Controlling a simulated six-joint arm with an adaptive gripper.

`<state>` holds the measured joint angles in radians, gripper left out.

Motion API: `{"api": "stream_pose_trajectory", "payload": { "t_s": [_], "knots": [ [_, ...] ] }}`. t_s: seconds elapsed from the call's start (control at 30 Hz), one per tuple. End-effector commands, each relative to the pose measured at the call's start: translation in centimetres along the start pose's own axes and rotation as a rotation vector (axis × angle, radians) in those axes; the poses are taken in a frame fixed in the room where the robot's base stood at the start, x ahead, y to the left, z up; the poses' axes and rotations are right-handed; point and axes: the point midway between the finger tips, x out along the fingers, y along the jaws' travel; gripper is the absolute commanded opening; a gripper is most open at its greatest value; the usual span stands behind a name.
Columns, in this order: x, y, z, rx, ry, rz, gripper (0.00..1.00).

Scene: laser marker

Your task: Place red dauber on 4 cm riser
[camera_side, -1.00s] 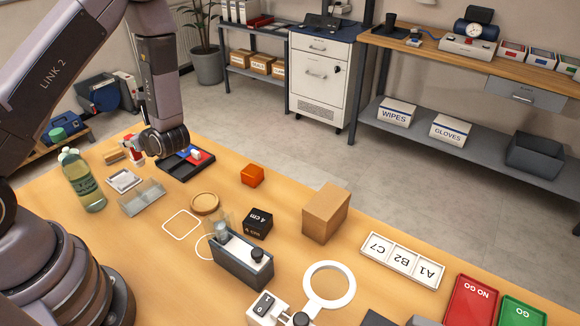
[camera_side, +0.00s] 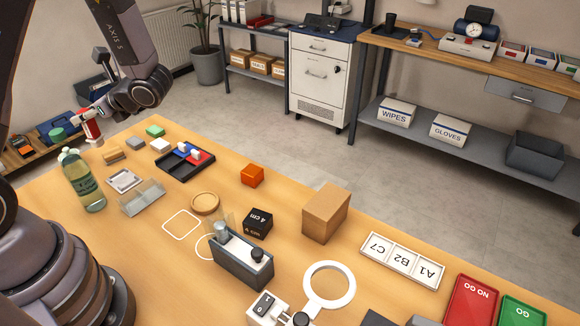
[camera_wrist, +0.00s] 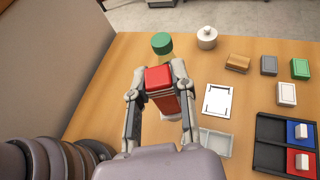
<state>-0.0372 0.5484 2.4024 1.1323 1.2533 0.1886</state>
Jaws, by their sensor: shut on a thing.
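The red dauber (camera_side: 93,129) is held in my gripper (camera_side: 88,116), high above the far-left end of the bench in the side view. In the wrist view the red dauber (camera_wrist: 160,80) sits between the two fingers of my gripper (camera_wrist: 161,95), which are shut on it. The 4 cm riser (camera_side: 257,223) is a small black block with white lettering, standing on the bench near the middle. Its visible top looks bare. My gripper is well to the left of and above the riser, which I cannot make out in the wrist view.
A green bottle (camera_side: 83,182) stands at the left. Small blocks and a black tray (camera_side: 172,170) with red and blue parts lie behind it. An orange block (camera_side: 252,176), cardboard box (camera_side: 325,213), round wooden disc (camera_side: 205,203) and grey holder (camera_side: 243,262) surround the riser.

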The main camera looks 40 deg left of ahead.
Motion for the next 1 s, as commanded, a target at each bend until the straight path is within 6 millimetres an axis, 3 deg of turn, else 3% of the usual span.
{"api": "stream_pose_trajectory", "payload": {
  "t_s": [0.13, 0.27, 0.4, 0.5, 0.6, 0.73, 0.9, 1.0],
  "knots": [
    [0.4, 4.8, -0.6, -0.11, -0.002, 0.27, 0.0],
    [-0.8, 9.7, -1.7, -0.237, -0.003, 0.577, 0.0],
    [-3.8, 14.1, -3.2, -0.383, -0.002, 0.925, 0.0],
    [-6.8, 16.0, -4.4, -0.487, -0.001, 1.176, 0.0],
    [-10.2, 16.9, -5.6, -0.592, 0.0, 1.426, 0.0],
    [-14.7, 16.5, -6.9, -0.724, 0.001, 1.747, 0.0],
    [-19.4, 13.6, -8.0, -0.879, 0.002, 2.118, 0.0],
    [-21.1, 11.7, -8.2, -0.944, 0.004, 2.278, 0.0]
  ]
}}
